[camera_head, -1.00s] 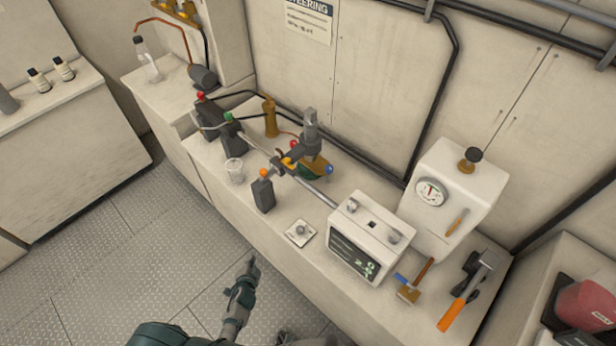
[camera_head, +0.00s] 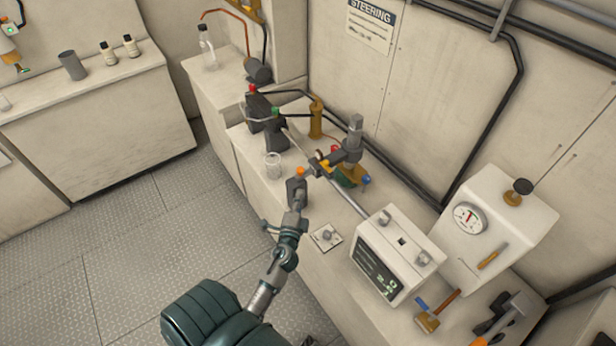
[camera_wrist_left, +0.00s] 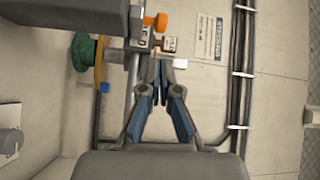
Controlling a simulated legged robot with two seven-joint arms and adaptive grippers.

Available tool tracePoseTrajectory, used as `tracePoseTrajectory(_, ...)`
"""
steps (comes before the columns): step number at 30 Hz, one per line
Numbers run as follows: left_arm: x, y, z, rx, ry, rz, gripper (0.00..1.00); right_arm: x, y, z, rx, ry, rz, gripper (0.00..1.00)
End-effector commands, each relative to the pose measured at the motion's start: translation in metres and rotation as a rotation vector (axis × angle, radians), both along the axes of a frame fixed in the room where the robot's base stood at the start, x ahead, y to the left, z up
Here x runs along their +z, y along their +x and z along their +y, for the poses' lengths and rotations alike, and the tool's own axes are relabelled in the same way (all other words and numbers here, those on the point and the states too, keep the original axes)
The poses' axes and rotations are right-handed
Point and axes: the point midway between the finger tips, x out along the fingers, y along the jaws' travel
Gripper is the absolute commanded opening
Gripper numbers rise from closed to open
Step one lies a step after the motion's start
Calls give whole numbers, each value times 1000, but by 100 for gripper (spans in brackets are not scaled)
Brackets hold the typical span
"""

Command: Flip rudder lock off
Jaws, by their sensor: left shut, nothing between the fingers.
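My right gripper is not in view.
A clear beaker (camera_head: 273,166) stands left of the block. A white plate with a round knob (camera_head: 326,237) and a white instrument box (camera_head: 397,255) are to the right. A steel rod (camera_head: 345,195) runs behind the block.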

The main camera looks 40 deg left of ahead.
Motion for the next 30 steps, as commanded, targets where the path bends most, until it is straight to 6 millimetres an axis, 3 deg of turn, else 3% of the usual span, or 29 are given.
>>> tracePoseTrajectory(9,7,40,14,-1,8,-2,0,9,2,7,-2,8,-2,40)
tracePoseTrajectory(18,6,80,38,-2,2,-1,0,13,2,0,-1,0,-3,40)
tracePoseTrajectory(30,6,88,43,0,2,1,0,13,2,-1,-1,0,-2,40)
